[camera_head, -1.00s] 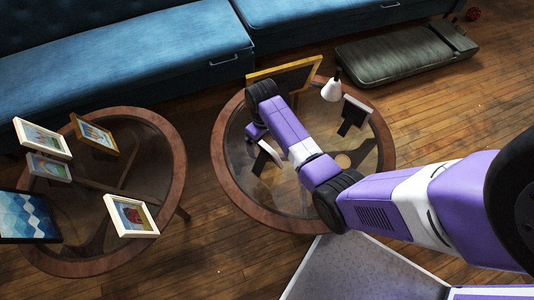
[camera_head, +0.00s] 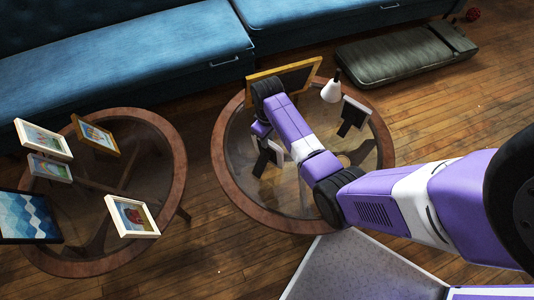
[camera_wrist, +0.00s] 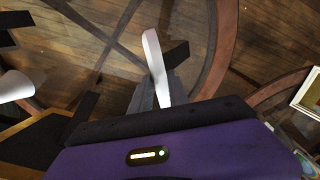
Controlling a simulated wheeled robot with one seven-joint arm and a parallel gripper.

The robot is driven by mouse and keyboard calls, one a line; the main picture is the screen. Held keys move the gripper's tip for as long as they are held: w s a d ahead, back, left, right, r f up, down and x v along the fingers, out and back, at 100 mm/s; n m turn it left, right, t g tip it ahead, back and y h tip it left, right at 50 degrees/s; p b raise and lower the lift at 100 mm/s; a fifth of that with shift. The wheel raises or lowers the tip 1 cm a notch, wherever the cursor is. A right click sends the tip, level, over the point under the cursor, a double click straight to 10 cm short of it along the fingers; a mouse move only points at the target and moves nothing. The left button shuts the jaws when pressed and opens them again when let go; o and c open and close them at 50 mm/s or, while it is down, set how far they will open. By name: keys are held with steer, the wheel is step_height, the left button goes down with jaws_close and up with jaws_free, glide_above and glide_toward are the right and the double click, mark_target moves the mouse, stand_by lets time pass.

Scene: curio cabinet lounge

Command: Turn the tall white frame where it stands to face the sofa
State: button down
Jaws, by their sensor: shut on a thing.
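The white frame (camera_head: 270,152) stands on the right round glass table, its dark back and stand partly showing in the head view and partly hidden by my arm. In the wrist view its white edge (camera_wrist: 154,62) is seen from above, upright between my fingers. My gripper (camera_wrist: 152,98) is shut on this frame; in the head view my gripper (camera_head: 262,131) is at the frame's upper left, mostly covered by my wrist. The blue sofa (camera_head: 120,60) runs along the back, beyond both tables.
On the same table a wide wooden frame (camera_head: 300,76) stands at the back, with a white lamp-like object (camera_head: 331,88) and another white-edged frame (camera_head: 352,114) at right. The left round table (camera_head: 178,150) holds several frames. A dark green cushioned bench (camera_head: 400,55) is at back right.

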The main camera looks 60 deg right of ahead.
steer(key=shift+s+d+r+n+p, duration=0.1)
steer(key=shift+s+d+n+p, duration=0.05)
steer(key=shift+d+n, duration=0.5)
steer(key=shift+s+d+r+n+p, duration=0.15)
steer(key=shift+d+n, duration=0.3)
steer(key=shift+d, duration=0.3)
steer(key=n+h+p, duration=0.1)
steer(key=n+t+h+p, duration=0.1)
steer(key=n, duration=0.1)
steer(key=shift+a+n+h+p, duration=0.2)
steer(key=shift+n+h+p, duration=0.1)
steer(key=shift+p, duration=0.05)
steer(key=shift+s+n+t+p, duration=0.15)
steer(key=shift+n+t+p, duration=0.35)
steer(key=shift+n+p, duration=0.9)
steer(key=shift+n+b, duration=0.4)
